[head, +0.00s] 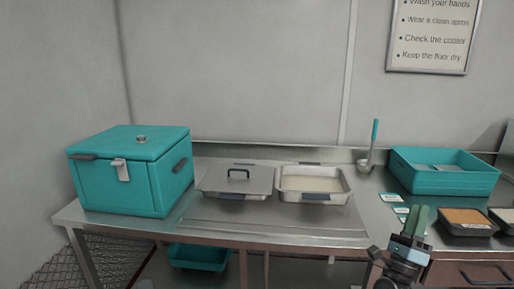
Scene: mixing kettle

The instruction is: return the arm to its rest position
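My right gripper (417,213) is at the lower right, in front of the steel counter (280,226), with its teal fingers pointing up. The fingers look close together, and I cannot tell whether they are open or shut. No held object shows in it. It overlaps the counter's front edge in the picture, near some small cards (392,197). My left gripper is not in view.
A teal cooler box (125,185) with its lid down stands at the left. A lidded pan (222,180) and an open pan (314,184) sit mid-counter. A ladle (373,145), teal tub (445,180) and dark food tray (468,230) are at the right.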

